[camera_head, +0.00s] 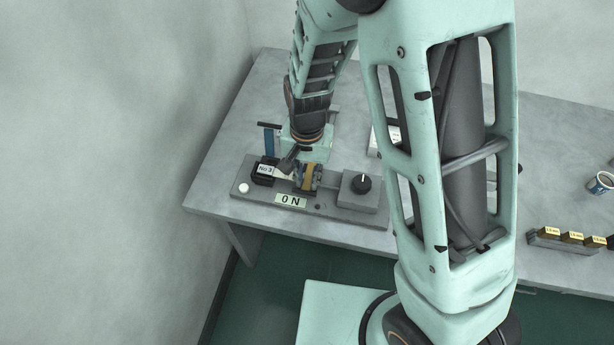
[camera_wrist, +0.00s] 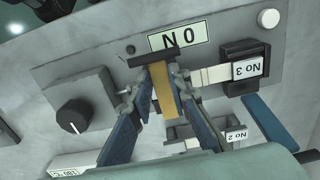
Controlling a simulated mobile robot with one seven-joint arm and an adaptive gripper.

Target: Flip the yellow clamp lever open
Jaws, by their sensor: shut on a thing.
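The yellow clamp lever (camera_wrist: 162,88) is between the two blue-grey fingers of my gripper (camera_wrist: 156,85) in the wrist view. The fingertips close on it from both sides. A dark crossbar (camera_wrist: 153,61) lies at the lever's panel-side end. In the head view, the lever (camera_head: 308,178) is a small yellow strip on the grey fixture (camera_head: 333,209), with my gripper (camera_head: 307,174) around it. The fingers partly hide the lever and its pivot there.
A block labelled "No 3" (camera_wrist: 246,69) sits close beside my gripper, with a "No 2" block (camera_wrist: 227,136) behind. The fixture carries an "ON" label (camera_head: 291,201), a black knob (camera_head: 361,184) and a white button (camera_head: 243,188).

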